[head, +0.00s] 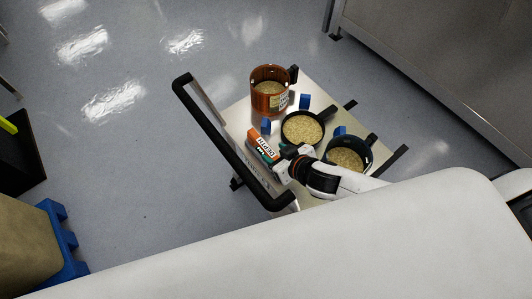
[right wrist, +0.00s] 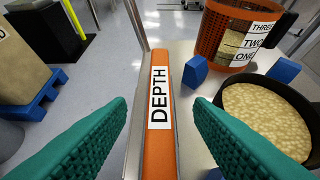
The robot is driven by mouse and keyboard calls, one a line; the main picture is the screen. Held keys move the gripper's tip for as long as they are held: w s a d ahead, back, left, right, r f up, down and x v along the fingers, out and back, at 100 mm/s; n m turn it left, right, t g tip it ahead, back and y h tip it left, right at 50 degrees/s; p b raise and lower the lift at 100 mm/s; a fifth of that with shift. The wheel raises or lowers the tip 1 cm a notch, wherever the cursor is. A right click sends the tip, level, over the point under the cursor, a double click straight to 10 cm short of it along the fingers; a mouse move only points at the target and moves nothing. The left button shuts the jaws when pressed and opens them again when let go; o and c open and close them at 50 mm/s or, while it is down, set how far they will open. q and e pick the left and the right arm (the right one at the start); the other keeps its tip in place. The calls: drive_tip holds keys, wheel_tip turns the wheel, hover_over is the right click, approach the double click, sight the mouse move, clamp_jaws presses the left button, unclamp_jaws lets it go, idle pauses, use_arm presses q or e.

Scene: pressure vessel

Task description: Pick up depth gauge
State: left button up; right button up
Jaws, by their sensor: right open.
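The depth gauge is an orange bar with a white label reading DEPTH. In the right wrist view the depth gauge (right wrist: 160,130) stretches away between my fingers, with a gap on each side. In the head view the depth gauge (head: 253,136) is at the cart's left side, beside the black handle, partly covered by my gripper. My right gripper (head: 266,154) is open over it; its two teal ridged fingers show in the right wrist view (right wrist: 160,108), one on each side of the bar. My left gripper is not in view.
On the metal cart (head: 236,115) stand an orange pot (head: 268,99), a black pan (head: 303,128) and a dark pot (head: 347,157), all with grainy contents. Blue blocks (head: 305,101) stand between them. The black handle (head: 222,138) borders the left side.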

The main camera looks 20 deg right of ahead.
sight(269, 150)
drive_tip(key=x, duration=0.6)
drive_tip(key=shift+s, duration=0.1)
clamp_jaws()
